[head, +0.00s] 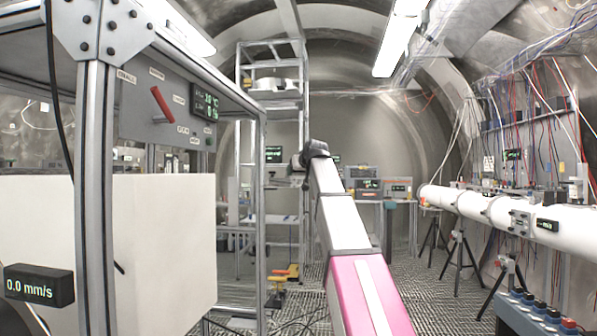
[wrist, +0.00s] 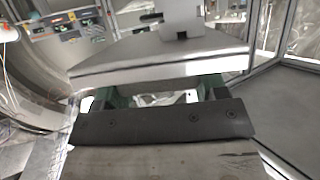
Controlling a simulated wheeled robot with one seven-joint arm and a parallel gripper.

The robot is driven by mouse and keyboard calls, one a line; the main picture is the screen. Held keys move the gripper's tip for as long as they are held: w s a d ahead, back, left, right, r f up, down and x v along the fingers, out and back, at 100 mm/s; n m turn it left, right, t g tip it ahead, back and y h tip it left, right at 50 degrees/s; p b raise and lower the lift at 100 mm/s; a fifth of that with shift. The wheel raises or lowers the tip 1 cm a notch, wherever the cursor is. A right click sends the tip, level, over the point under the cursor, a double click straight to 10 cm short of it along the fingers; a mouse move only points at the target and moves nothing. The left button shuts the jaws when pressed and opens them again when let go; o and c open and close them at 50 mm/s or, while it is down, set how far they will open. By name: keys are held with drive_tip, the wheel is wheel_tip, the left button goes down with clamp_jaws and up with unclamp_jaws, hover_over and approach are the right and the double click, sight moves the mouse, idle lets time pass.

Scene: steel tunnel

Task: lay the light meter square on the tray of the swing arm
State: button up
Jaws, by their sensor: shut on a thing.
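In the wrist view, my gripper (wrist: 164,90) shows green fingers beyond a dark bar with screws. It is shut on a pale metal slab (wrist: 160,66), which I take to be the light meter. The slab spans most of the view's width and looks slightly tilted. A grey block with a dark notch (wrist: 181,33) shows at its far edge; I cannot tell if it belongs to the slab. In the head view, my arm reaches forward, and its black wrist joint hides most of the gripper. I cannot clearly make out the swing arm or its tray in either view.
A framed rig with a white block (head: 165,250) and a control panel (head: 165,110) stands close at left. A steel rack (head: 302,110) rises behind it. A white pipe (head: 480,205) on tripods runs along the right. Grated floor (head: 425,280) is open between.

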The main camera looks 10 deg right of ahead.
drive_tip(key=shift+f, duration=0.1)
drive_tip(key=o, duration=1.1)
drive_tip(key=v, duration=1.1)
wheel_tip(320, 180, down, 44)
drive_tip(key=a+m+g+h, duration=0.1)
drive_tip(key=m+g, duration=0.1)
drive_tip(key=g, duration=0.4)
drive_tip(key=s+f+g, duration=0.2)
drive_tip(key=s+f, duration=0.6)
drive_tip(key=f, duration=0.3)
drive_tip(key=s+a+f+g+h, duration=0.1)
drive_tip(key=s+f+g, duration=0.1)
drive_tip(key=s+f, duration=0.6)
drive_tip(key=s+f+g, duration=0.3)
drive_tip(key=s+f, duration=0.5)
drive_tip(key=f, duration=0.8)
drive_tip(key=shift+s+a+f+h, duration=0.1)
drive_tip(key=shift+s+a+h, duration=0.2)
drive_tip(key=shift+h, duration=0.1)
